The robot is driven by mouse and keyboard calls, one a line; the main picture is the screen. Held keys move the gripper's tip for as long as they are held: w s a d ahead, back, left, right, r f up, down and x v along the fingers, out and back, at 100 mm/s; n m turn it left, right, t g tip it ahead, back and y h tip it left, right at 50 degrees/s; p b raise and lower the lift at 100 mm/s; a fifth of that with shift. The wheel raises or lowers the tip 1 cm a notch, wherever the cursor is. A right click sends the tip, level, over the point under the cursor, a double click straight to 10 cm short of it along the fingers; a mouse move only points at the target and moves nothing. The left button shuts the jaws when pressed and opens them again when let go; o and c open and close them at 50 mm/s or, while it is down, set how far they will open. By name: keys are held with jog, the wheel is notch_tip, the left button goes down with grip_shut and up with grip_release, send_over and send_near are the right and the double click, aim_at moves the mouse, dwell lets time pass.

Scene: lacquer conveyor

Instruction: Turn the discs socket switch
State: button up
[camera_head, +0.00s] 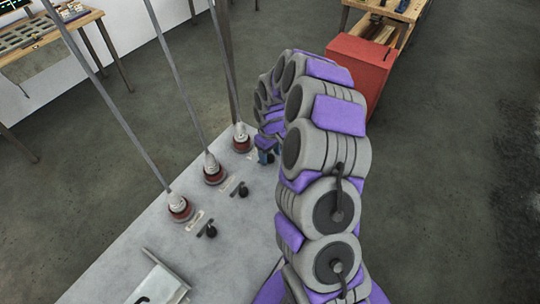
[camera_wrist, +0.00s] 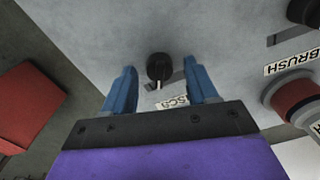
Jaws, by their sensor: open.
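The discs switch is a small round black knob (camera_wrist: 159,68) with a pale pointer mark, on a grey panel in the wrist view. A white label (camera_wrist: 174,102) beside it shows part of its lettering, "SC" readable, the rest hidden by my gripper. My gripper (camera_wrist: 162,70) has two blue fingers, open, one on each side of the knob, with gaps on both sides. Whether the fingertips reach down around the knob I cannot tell. In the head view my gripper (camera_head: 267,153) is at the panel's far end, and my arm hides most of this switch.
The grey panel (camera_head: 125,255) bears three red sockets, (camera_head: 180,208) being the nearest, with tall poles rising from them. Two other black knobs (camera_head: 243,189) sit along it. A "BRUSH" label (camera_wrist: 292,62) is at right in the wrist view. A red box (camera_head: 360,68) stands on the floor beyond.

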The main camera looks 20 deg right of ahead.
jog(key=shift+f, duration=0.35)
jog(key=shift+c, duration=0.3)
jog(key=c, duration=1)
